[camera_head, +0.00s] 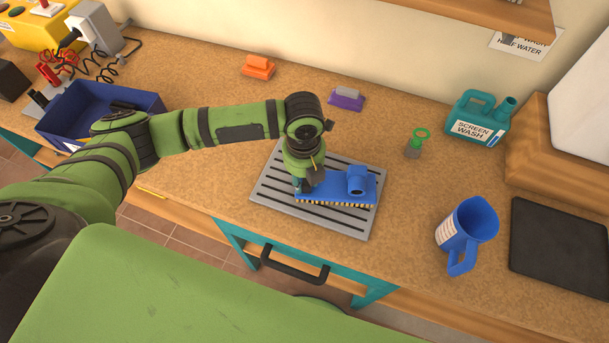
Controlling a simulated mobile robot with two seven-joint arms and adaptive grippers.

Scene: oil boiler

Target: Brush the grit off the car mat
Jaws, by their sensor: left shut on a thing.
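The car mat (273,198), grey with dark grooves, lies flat on the workbench in the middle of the view. A blue brush (340,187) with pale bristles along its front edge is on the mat, over its right half. My left gripper (308,187) points down at the brush's left end and is shut on it; the fingers are partly hidden by the wrist. Whether the bristles touch the mat is hard to tell. I cannot make out any grit on the visible part of the mat. My right gripper is not in view.
A blue measuring jug (463,232) and a black flat pad (561,245) are on the right. A teal screen wash can (478,119), green-handled tool (417,142), purple brush (346,98) and orange brush (258,66) stand behind. A blue bin (75,112) is left.

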